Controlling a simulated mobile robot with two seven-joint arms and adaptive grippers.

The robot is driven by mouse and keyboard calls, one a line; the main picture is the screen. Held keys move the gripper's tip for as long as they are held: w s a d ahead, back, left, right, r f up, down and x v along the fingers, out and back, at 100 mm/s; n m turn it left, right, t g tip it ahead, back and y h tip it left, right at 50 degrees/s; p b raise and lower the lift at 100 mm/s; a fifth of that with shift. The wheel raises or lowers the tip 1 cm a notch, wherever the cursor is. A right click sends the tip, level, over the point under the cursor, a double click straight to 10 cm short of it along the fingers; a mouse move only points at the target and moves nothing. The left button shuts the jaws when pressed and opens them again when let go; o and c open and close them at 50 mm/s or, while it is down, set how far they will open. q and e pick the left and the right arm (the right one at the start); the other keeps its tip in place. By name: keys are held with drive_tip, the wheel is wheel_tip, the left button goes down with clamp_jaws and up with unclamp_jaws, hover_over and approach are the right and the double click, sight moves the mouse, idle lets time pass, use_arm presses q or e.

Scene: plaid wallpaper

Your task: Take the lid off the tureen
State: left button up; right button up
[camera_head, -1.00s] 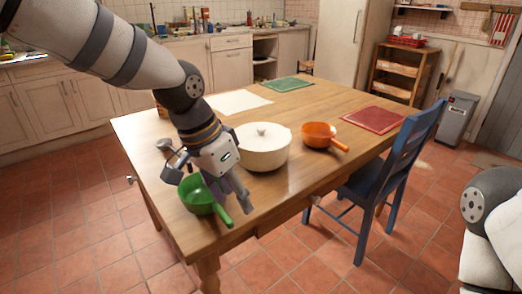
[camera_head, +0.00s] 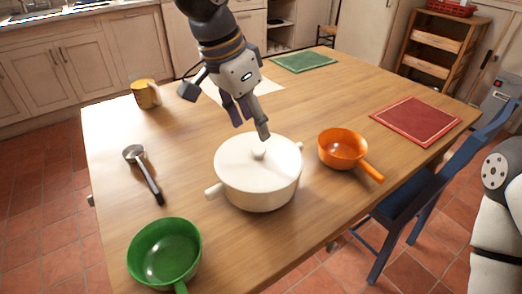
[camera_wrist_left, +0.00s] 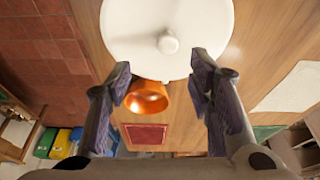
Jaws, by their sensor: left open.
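The white tureen (camera_head: 262,194) stands upright on the table with its lid (camera_head: 235,157) on. A small round knob (camera_head: 259,153) tops the lid. My left gripper (camera_head: 252,129) is open and empty, pointing down just above the far part of the lid, close to the knob but apart from it. In the left wrist view the lid (camera_wrist_left: 125,30) and its knob (camera_wrist_left: 168,43) show ahead of the two spread fingertips, the knob roughly centred between them. My right gripper is out of view.
On the wooden table (camera_head: 330,225), an orange pan (camera_head: 342,148) is close right of the tureen and a green pan (camera_head: 164,252) front left. A blue chair (camera_head: 425,185) stands at the right edge.

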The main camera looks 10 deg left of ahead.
sight(259, 149)
use_arm(q)
drive_tip(key=x, duration=0.5)
drive_tip(key=a+x, duration=0.1)
drive_tip(key=x, duration=0.2)
drive_tip(key=shift+w+f+b, duration=0.1)
drive_tip(key=shift+w+b, duration=0.1)
drive_tip(key=shift+b, duration=0.1)
drive_tip(key=shift+w+d, duration=0.1)
clamp_jaws()
